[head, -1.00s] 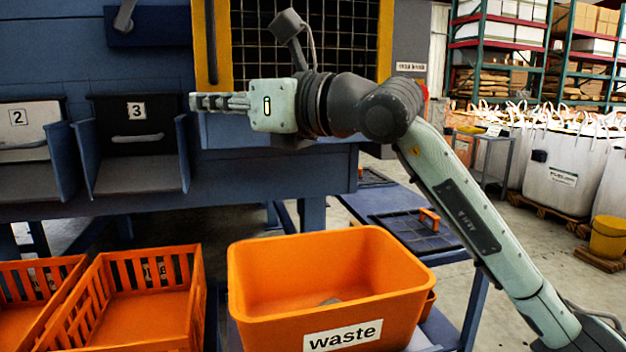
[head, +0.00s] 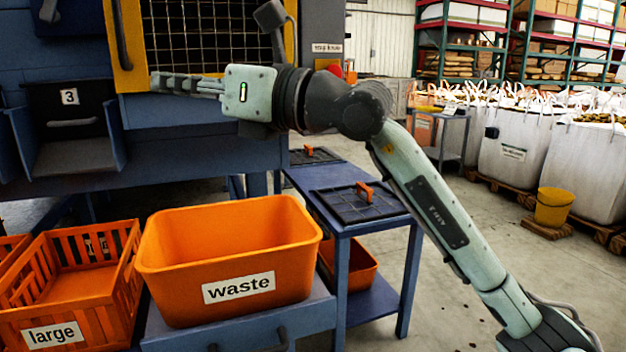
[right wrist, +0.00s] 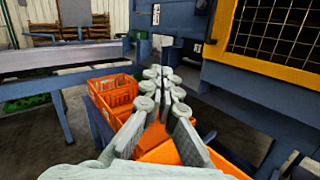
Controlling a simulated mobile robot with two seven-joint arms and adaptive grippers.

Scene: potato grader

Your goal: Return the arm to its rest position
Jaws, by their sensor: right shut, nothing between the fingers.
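My right arm comes in from the lower right of the head view, bent at the elbow, with its forearm pointing left. My right gripper (head: 187,84) is shut and empty, in front of the blue machine and above the orange waste bin (head: 228,287). It also shows in the right wrist view (right wrist: 166,72), its fingers together and nothing between them. Orange bins show below and beyond the fingers there. My left gripper is not in view.
An orange "large" crate (head: 52,337) stands left of the waste bin. A blue table (head: 343,228) with dark mesh trays is at the right. Chute 3 (head: 72,125) and a yellow-framed mesh door (head: 119,45) are on the machine. White bulk sacks (head: 510,150) stand far right.

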